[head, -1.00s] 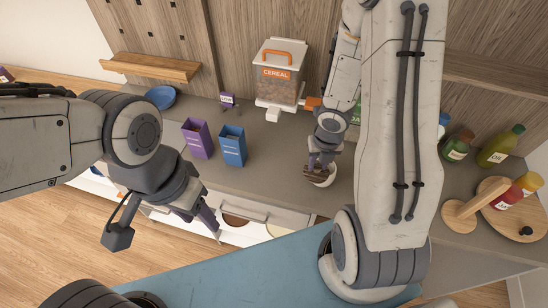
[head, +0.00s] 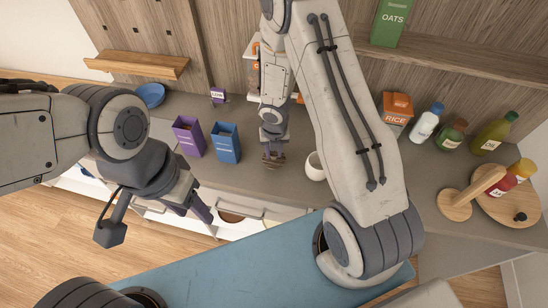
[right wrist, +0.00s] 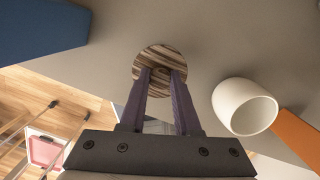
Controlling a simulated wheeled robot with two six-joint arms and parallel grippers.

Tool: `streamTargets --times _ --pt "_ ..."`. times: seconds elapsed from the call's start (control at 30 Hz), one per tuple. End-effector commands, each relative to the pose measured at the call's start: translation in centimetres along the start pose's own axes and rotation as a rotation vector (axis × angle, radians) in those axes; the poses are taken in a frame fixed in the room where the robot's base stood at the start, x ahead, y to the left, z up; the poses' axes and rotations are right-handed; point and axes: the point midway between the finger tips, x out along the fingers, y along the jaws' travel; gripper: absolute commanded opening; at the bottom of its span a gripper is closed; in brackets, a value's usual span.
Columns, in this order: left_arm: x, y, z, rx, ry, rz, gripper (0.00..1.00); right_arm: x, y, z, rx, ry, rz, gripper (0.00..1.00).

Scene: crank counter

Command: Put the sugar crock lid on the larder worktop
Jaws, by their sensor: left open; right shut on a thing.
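The sugar crock lid is a round, brown-striped disc (right wrist: 160,58), held between the fingertips of my right gripper (right wrist: 161,75) in the right wrist view. In the head view the right gripper (head: 273,160) is over the larder worktop (head: 245,180), with the dark lid (head: 272,165) at its tips. I cannot tell whether the lid touches the worktop. The white sugar crock (head: 314,168) stands uncovered to the right of the gripper; it also shows in the right wrist view (right wrist: 240,104). My left gripper (head: 198,208) is open and empty in front of the counter's drawers.
A blue box (head: 226,145) and a purple box (head: 188,136) stand left of the right gripper. A rice canister (head: 397,115) and several bottles stand at the right, near a round wooden board (head: 500,207).

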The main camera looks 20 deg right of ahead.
Motion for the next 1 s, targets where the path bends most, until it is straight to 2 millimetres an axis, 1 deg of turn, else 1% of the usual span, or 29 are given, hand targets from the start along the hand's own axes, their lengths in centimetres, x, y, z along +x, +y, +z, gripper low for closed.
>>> streamTargets --times 0.03,0.2,0.27,0.5,0.63,0.67,0.7,0.73,1.0 --pt "1.3 -0.1 0.1 -0.001 0.000 0.000 0.50 1.2 0.0 -0.2 0.000 0.000 0.000 0.00" --pt "3.4 -0.2 0.2 -0.005 -0.001 0.000 0.50 3.4 0.0 -0.4 0.000 0.000 0.000 0.00" --pt "3.6 -0.3 0.2 -0.006 -0.001 0.000 0.50 3.6 -0.1 -0.5 0.000 0.000 0.000 0.00" --pt "3.3 -0.2 0.2 -0.006 0.000 0.000 0.50 3.3 -0.1 -0.4 0.000 0.000 0.000 0.00" --pt "3.7 -0.3 0.2 -0.006 0.000 0.000 0.50 3.7 -0.1 -0.5 0.000 0.000 0.000 0.00" --pt "3.7 -0.3 0.2 -0.006 -0.001 0.000 0.50 3.7 -0.1 -0.5 0.000 0.000 0.000 0.35" --pt "3.6 -0.3 0.2 -0.006 0.000 0.000 0.50 3.6 -0.1 -0.5 0.000 0.000 0.000 0.50" --pt "3.6 -0.3 0.2 -0.006 0.000 0.000 0.50 3.6 -0.1 -0.5 0.000 0.000 0.000 0.61" --pt "3.6 -0.3 0.2 -0.006 0.000 0.000 0.50 3.6 -0.1 -0.5 0.000 0.000 0.000 0.61"
